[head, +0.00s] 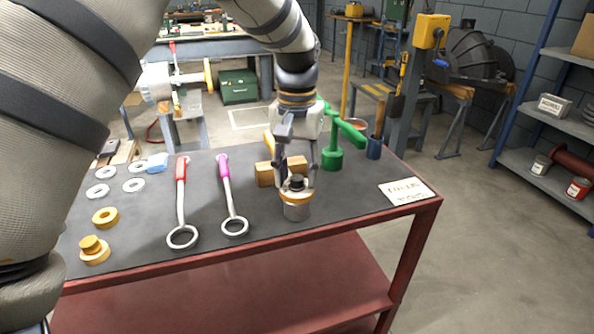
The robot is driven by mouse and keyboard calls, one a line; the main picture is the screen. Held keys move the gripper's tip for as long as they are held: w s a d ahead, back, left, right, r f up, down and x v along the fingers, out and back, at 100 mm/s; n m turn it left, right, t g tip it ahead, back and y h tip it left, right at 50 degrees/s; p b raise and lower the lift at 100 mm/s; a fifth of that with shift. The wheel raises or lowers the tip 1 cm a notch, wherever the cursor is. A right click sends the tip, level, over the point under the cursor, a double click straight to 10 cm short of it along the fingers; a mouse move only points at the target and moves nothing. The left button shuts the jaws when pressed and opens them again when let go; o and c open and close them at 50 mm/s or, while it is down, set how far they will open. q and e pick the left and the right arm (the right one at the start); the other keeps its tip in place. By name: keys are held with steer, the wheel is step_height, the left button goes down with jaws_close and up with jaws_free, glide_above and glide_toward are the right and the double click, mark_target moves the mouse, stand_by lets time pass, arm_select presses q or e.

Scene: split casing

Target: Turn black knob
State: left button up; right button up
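The black knob (297,182) sits on top of a silver cylinder (297,211) with a yellow-orange ring around its upper part. The cylinder stands upright on the dark table top near its front edge. My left gripper (297,178) points down over it, with its fingers apart on either side of the knob. The fingers look open, with small gaps to the knob; contact is hard to tell at this size. My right gripper is not in view.
A wooden block (266,175) stands close behind the gripper, and a green tool (332,157) behind right. Red-handled (181,205) and magenta-handled (228,192) ring tools lie left. Yellow rings (105,217) and white washers lie further left. A white label (406,192) lies right.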

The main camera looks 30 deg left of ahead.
mark_target(297, 177)
arm_select(q)
steer(key=shift+r, duration=0.1)
step_height(297, 177, up, 12)
stand_by(0.5)
